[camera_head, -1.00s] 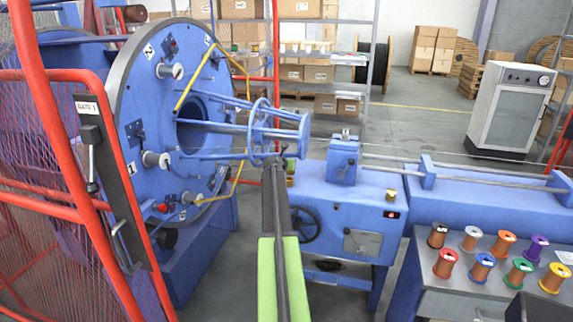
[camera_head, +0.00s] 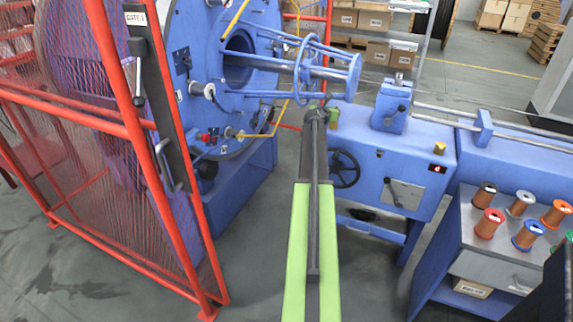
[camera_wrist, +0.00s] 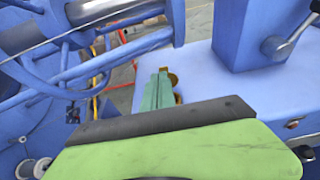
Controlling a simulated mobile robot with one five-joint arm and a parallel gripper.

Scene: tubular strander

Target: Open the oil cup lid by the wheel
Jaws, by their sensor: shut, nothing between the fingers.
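The handwheel (camera_head: 344,168) is a dark spoked wheel on the front of the blue machine cabinet (camera_head: 395,165). A small brass cup (camera_head: 333,115) sits on the cabinet's left end above the wheel, partly hidden by my arm. In the wrist view, part of a brass rim (camera_wrist: 173,78) shows just behind and right of my gripper (camera_wrist: 158,76). The gripper's greenish fingers are together and empty. Whether they touch the cup or its lid cannot be told. The lid's state is hidden.
A blue strander frame with rods (camera_head: 325,70) stands close left of the cup. A lever block (camera_head: 392,105) and another brass cup (camera_head: 439,148) are to the right. A red mesh gate (camera_head: 100,150) stands left, and a spool bench (camera_head: 480,240) right.

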